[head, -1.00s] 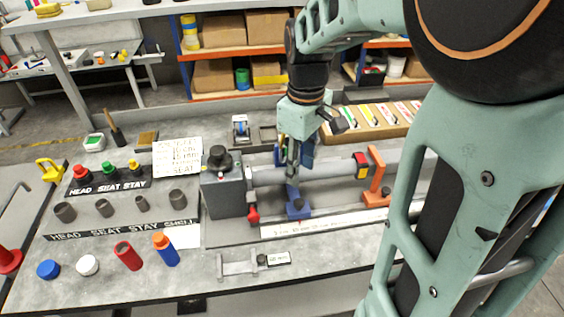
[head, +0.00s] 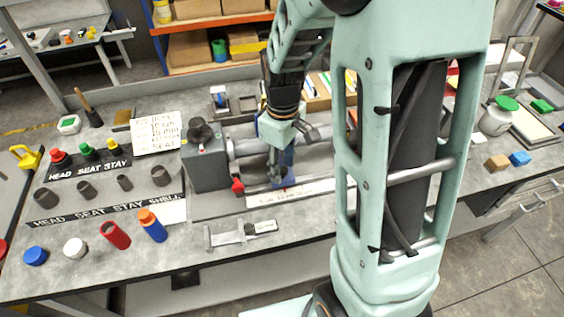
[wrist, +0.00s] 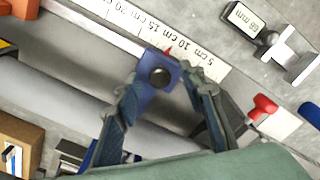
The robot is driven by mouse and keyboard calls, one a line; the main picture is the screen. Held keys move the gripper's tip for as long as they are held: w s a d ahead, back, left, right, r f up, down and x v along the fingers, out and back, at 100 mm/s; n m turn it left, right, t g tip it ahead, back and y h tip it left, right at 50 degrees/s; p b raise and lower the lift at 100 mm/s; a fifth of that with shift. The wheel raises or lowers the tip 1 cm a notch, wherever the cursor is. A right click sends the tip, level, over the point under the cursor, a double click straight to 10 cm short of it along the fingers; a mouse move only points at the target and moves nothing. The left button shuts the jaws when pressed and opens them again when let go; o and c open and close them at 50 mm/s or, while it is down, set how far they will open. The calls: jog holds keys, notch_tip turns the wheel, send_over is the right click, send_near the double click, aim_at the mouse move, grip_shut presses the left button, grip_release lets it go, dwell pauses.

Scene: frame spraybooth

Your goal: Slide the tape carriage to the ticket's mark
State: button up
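The blue tape carriage (wrist: 149,92) has a black round knob and a red pointer. In the wrist view the pointer lies close to the 10 cm label on the white scale (wrist: 125,17); the exact mark cannot be read. My gripper (wrist: 161,76) has one finger on each side of the carriage, close to its edges. I cannot tell whether both fingers press on it. In the head view my gripper (head: 277,172) is low over the rail and partly hides the carriage.
A grey block with a black knob (head: 203,155) and a red lever (head: 238,186) stand left of the carriage. A gauge with a 68 mm-like tag (wrist: 243,20) lies in front of the scale. Coloured caps and tubes (head: 115,235) fill the bench's left.

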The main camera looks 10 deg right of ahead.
grip_shut()
jog(key=shift+a, duration=0.15)
dwell(0.5)
grip_release()
notch_tip(320, 180, up, 12)
dwell(0.5)
